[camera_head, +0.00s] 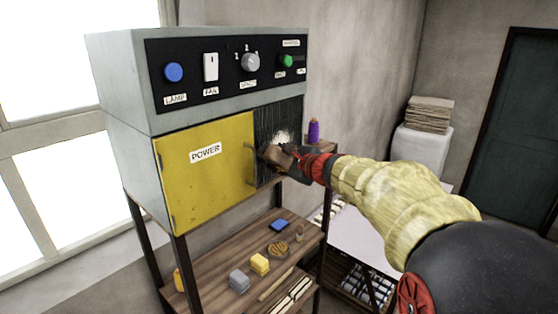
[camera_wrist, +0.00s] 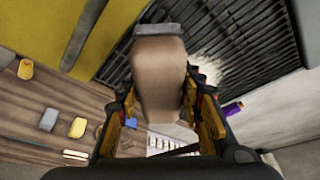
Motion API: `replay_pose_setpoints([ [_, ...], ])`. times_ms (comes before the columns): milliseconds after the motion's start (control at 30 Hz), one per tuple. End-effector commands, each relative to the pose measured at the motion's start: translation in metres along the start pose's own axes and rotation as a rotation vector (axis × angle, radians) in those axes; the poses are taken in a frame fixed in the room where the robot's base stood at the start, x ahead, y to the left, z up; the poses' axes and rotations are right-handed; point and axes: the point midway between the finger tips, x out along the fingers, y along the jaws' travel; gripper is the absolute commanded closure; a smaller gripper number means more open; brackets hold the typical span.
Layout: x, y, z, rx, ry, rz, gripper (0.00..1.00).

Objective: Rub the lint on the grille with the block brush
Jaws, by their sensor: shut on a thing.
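The grille (camera_head: 272,122) is a dark ribbed panel to the right of the yellow power door. The lint (camera_head: 283,136) is a pale fuzzy patch on the grille, and it also shows in the wrist view (camera_wrist: 213,70) to the right of the brush head. My gripper (camera_head: 291,160) is shut on the block brush (camera_wrist: 158,75), a tan wooden block with a grey bristle end pointing toward the grille. The bristle end overlaps the grille in the wrist view. I cannot tell whether it touches the grille. In the head view my gripper hides most of the brush.
The yellow door (camera_head: 205,172) has a handle (camera_head: 250,163) close left of my gripper. A purple spool (camera_head: 313,131) stands right of the cabinet. The wooden shelf (camera_head: 225,264) below holds a grey block (camera_head: 239,281), a yellow block (camera_head: 260,264) and a blue item (camera_head: 279,225).

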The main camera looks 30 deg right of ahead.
Motion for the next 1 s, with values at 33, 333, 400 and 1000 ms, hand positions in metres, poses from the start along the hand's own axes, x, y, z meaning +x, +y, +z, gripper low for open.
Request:
replay_pose_setpoints([
  [33,0.001,0.0,0.001,0.0,-0.001,0.0,0.83],
  [333,0.006,-0.001,0.003,0.0,-0.001,-0.001,0.83],
  [400,0.007,-0.001,0.004,0.0,-0.001,-0.001,0.83],
  [1000,0.014,-0.004,0.002,0.001,0.0,-0.001,0.83],
])
